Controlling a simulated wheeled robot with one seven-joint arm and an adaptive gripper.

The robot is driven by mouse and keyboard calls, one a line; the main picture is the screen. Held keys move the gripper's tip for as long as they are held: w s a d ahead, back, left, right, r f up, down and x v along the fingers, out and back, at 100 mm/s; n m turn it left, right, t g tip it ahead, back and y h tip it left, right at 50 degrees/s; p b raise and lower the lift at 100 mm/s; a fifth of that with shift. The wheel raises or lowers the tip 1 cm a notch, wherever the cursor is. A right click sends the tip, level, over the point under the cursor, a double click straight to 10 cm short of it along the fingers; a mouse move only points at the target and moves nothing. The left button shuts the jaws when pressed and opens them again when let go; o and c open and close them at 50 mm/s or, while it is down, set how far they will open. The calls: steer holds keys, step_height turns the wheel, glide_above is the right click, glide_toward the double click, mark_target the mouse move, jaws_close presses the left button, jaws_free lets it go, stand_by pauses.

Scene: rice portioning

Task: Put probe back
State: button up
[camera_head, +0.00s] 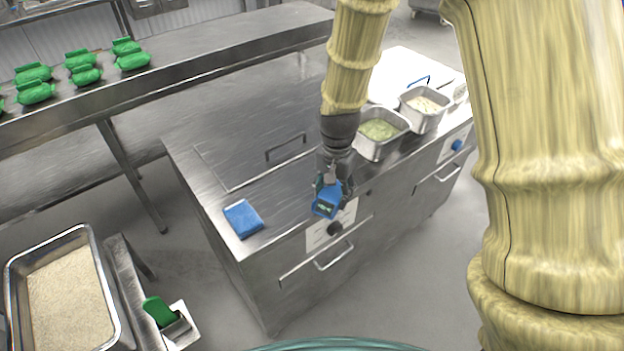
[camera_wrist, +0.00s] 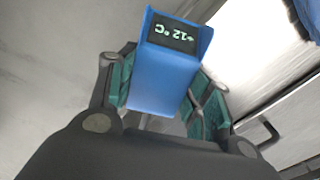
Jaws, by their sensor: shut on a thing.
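The probe (camera_head: 325,208) is a blue handheld unit with a dark display. My gripper (camera_head: 330,186) is shut on it and holds it near the front edge of the steel counter. In the wrist view the probe (camera_wrist: 165,75) sits between the two green-padded fingers of my gripper (camera_wrist: 165,100), and its display reads a temperature of about 12 °C. The probe's far end is hidden by the gripper. A blue block-shaped item (camera_head: 243,218) lies on the counter's left front corner; I cannot tell whether it is the probe's holder.
Steel pans with green food (camera_head: 366,148) and pale food (camera_head: 411,116) stand on the counter's right. A rice tray (camera_head: 112,322) and a green-handled tool (camera_head: 158,311) are at lower left. Green packs (camera_head: 132,62) lie on the back-left shelf. The counter's middle is clear around a handle.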

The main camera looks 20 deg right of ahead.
steer(key=p, duration=0.2)
glide_above(313, 190)
steer(key=shift+f, duration=0.4)
steer(key=shift+f+p, duration=1.05)
steer(key=shift+f, duration=0.7)
steer(key=shift+s, duration=0.1)
steer(key=o, duration=1)
steer(key=shift+r, duration=0.1)
steer(key=shift+r+b, duration=1.9)
steer(key=shift+r, duration=4.05)
